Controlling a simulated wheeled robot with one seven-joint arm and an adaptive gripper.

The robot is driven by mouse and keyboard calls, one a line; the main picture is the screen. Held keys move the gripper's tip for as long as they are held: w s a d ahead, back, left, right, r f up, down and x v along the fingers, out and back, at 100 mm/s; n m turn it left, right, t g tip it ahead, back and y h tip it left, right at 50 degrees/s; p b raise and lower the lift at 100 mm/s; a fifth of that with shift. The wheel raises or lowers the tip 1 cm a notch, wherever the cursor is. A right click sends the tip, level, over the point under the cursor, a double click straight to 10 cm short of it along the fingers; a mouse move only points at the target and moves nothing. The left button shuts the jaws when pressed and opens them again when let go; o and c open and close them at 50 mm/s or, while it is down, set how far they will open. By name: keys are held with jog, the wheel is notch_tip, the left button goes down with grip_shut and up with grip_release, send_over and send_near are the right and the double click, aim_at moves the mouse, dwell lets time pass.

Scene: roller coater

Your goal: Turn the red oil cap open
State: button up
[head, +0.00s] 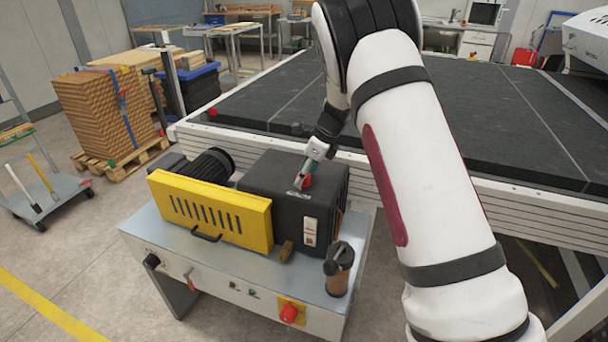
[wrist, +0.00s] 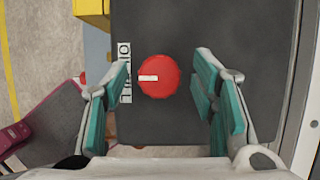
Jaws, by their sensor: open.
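The red oil cap (wrist: 158,76) is round, with a white mark on it, and sits on top of the dark grey machine housing (wrist: 215,25). White lettering (wrist: 124,73) lies to its left in the wrist view. My gripper (wrist: 167,80) is open, with one teal-padded finger on each side of the cap and a gap to it on both sides. In the head view my gripper (head: 300,186) points down at the top of the housing, and a little of the red cap (head: 308,180) shows beside the fingers. How high the fingertips are above the housing is hard to tell.
The housing stands on a grey metal bench with a yellow guard (head: 210,215) at its left. A brown-and-black canister (head: 339,270) stands at the bench's right corner. A large dark conveyor table (head: 270,105) lies behind. A red knob (head: 289,312) is on the bench front.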

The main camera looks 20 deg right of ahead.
jog(key=shift+w+a+f, duration=0.1)
jog(key=shift+a+f, duration=0.1)
jog(key=shift+f, duration=0.3)
jog(key=c, duration=1.1)
jog(key=shift+c, duration=0.2)
